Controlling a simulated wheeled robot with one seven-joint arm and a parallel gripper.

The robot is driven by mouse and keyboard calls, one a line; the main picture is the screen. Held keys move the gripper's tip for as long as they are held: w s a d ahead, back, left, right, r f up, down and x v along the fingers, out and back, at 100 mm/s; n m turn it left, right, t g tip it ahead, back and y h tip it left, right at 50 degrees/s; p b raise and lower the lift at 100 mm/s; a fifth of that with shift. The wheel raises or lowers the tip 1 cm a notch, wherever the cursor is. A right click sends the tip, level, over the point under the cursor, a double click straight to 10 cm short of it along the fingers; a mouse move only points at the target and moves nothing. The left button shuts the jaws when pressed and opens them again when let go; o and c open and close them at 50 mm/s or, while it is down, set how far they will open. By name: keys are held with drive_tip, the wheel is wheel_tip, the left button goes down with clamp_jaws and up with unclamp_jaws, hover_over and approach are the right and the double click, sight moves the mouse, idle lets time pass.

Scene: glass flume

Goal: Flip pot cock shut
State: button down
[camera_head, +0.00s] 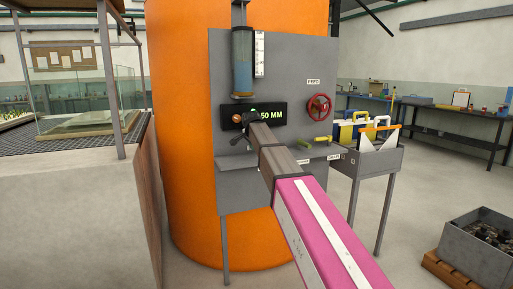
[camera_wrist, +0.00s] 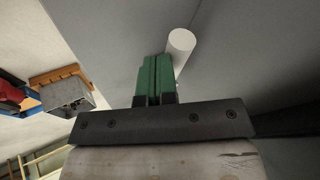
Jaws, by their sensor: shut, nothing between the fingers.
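The pot, a clear cylinder with blue liquid (camera_head: 242,65), is mounted high on a grey panel (camera_head: 230,184) in the head view. Below it is a small brass-coloured fitting (camera_head: 237,118), perhaps the pot cock; its lever position is unclear. My gripper (camera_head: 247,121) is at the far end of my magenta and grey arm, in front of the panel beside this fitting. In the wrist view, the green fingers of my gripper (camera_wrist: 157,72) are shut together and empty. A pale round rod end (camera_wrist: 181,41) is just beside the fingertips; I cannot tell whether they touch.
A red handwheel (camera_head: 318,106) and a yellow-green lever (camera_head: 322,140) are to the right. A glass flume (camera_head: 88,101) stands left. A crate (camera_head: 481,236) is on the floor right; the floor between is clear.

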drive_tip(key=shift+w+a, duration=0.4)
idle(0.4)
drive_tip(key=shift+s+d, duration=0.2)
drive_tip(key=shift+s, duration=0.15)
drive_tip(key=s, duration=0.1)
drive_tip(key=s+r, duration=0.1)
drive_tip(key=s+d, duration=0.1)
drive_tip(key=s, duration=0.1)
drive_tip(key=shift+r, duration=0.15)
drive_tip(key=a+v, duration=0.1)
drive_tip(key=v, duration=0.8)
drive_tip(key=shift+w+r, duration=0.2)
drive_tip(key=shift+w, duration=0.1)
